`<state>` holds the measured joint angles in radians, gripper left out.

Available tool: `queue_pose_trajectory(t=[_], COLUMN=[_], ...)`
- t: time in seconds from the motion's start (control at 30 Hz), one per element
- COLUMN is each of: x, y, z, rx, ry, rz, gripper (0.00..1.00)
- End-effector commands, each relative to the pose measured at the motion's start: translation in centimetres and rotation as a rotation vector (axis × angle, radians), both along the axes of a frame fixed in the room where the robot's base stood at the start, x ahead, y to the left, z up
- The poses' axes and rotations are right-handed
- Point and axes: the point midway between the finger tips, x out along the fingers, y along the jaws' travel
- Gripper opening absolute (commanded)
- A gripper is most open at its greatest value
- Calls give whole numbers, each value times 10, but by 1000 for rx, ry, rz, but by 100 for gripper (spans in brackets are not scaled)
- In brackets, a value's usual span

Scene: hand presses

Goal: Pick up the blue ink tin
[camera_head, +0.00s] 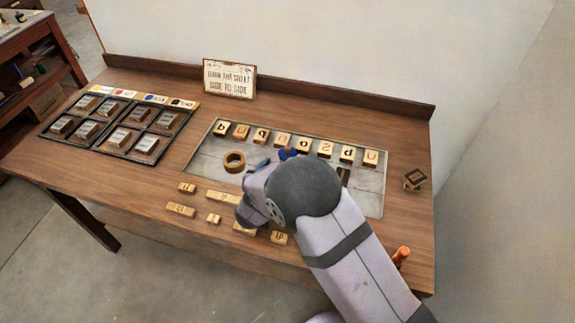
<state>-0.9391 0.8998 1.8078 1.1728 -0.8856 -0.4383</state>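A small blue object (287,153) shows on the grey plate just behind my arm. Its lower part is hidden, and I cannot tell whether it is the blue ink tin. No other thing in view is plainly a blue tin. My gripper (246,214) is low over the front of the table, left of my rounded wrist joint. Its fingers are mostly hidden by my arm, so I cannot see whether they are open or hold anything.
A grey plate (205,165) bears a row of letter blocks (283,140) and a brown ring (234,162). Several wooden blocks (181,210) lie in front. A dark compartment tray (88,147) stands left, a sign (229,78) at the back. An orange-handled tool (402,254) is right.

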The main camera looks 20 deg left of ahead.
Motion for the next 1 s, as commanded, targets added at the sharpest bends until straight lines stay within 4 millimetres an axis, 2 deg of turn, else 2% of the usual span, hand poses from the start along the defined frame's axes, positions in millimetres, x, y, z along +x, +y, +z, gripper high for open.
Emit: queue_pose_trajectory(t=[0.17, 0.47, 0.67, 1.0], x=[-2, 16, 19, 49], y=[2, 1, 1, 2], z=[-3, -11, -13, -25], rx=[-11, -10, -10, -9], ry=[-17, -15, -15, -14], rz=[-10, -11, -11, -12], gripper=[65, 65, 65, 65])
